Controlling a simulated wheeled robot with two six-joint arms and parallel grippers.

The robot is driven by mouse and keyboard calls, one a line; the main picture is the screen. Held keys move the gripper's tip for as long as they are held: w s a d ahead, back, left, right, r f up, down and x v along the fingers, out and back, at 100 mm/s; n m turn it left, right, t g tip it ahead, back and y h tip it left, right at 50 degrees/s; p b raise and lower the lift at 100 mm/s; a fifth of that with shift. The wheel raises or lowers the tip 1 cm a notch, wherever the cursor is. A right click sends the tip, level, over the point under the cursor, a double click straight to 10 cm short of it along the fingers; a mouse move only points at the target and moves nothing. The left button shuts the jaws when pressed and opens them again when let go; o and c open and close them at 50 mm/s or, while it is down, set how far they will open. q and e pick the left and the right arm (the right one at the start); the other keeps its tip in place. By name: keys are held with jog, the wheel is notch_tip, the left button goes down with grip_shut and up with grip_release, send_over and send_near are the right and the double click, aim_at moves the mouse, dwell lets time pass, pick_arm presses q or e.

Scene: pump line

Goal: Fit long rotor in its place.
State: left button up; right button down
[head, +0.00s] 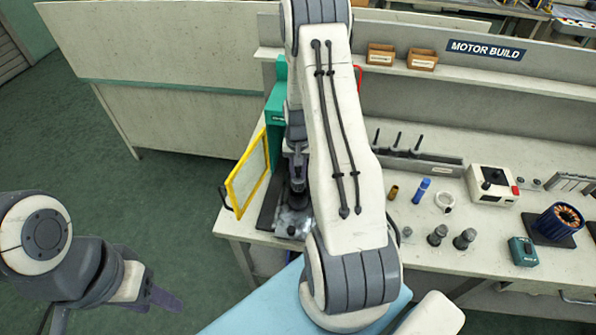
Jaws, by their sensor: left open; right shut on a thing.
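My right arm rises through the middle of the head view and hides much of what is behind it. My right gripper (297,168) shows partly past the arm's left edge, in front of the green press. It is shut on a dark upright part, which seems to be the long rotor (297,186), above the press's metal base (291,222). Whether the part touches the base I cannot tell. My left gripper (160,296) is open and empty at the lower left, over the floor, away from the bench.
The green press (276,106) has a yellow-framed guard (248,174) swung out to the left.

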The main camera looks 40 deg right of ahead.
aim_at(298, 177)
jog(key=shift+f+b, duration=0.55)
jog(key=shift+f, duration=0.1)
dwell(0.8)
jog(key=shift+f+b, duration=0.5)
jog(key=shift+f, duration=0.25)
jog(key=shift+f+b, duration=0.3)
jog(key=shift+f, duration=0.05)
jog(key=c, duration=0.6)
grip_release()
jog(key=shift+c, duration=0.2)
jog(key=shift+o, duration=1.2)
jog(key=shift+r, duration=0.15)
